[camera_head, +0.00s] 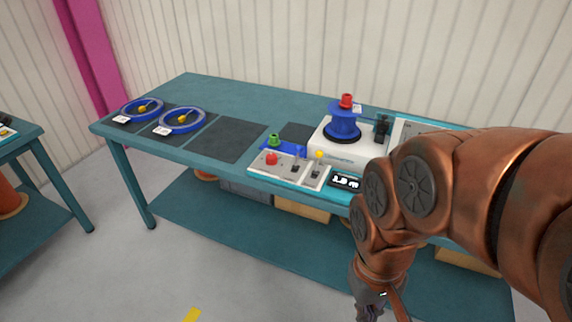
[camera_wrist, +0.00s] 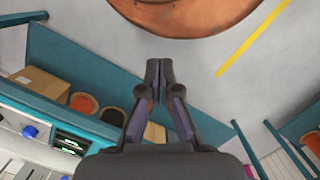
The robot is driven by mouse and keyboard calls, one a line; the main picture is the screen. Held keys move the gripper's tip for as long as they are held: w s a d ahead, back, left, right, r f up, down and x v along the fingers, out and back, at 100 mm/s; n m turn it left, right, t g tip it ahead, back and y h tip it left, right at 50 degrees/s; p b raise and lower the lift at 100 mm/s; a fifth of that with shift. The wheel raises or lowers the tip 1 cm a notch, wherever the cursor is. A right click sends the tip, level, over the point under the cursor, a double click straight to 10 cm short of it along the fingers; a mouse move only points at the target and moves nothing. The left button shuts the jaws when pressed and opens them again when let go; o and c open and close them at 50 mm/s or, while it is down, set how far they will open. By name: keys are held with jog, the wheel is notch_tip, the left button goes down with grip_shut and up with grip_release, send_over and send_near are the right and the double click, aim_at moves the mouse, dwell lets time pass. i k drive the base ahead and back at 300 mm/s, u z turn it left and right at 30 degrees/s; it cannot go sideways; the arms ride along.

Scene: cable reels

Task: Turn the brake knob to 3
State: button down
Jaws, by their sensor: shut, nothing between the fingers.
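I cannot make out which control is the brake knob; no number scale is readable. A white control box (camera_head: 283,171) at the bench front has a red button (camera_head: 271,158), a dark lever and a yellow-topped lever (camera_head: 318,158). A display (camera_head: 345,181) beside it reads about 1.8 m. Behind it a white machine (camera_head: 330,148) carries a blue reel (camera_head: 344,120) with a red top. My gripper (camera_wrist: 159,70) is shut and empty, low in front of the bench, apart from the controls.
The teal bench (camera_head: 232,98) has two blue rings (camera_head: 182,121) at its left and a bare dark mat (camera_head: 226,139). My arm hides the bench's right end. Boxes and reels sit on the lower shelf. Another table (camera_head: 20,155) stands left, with open floor between.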

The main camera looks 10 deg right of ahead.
aim_at(271, 158)
jog(key=u, duration=0.3)
jog(key=i, duration=1)
jog(key=u, duration=0.5)
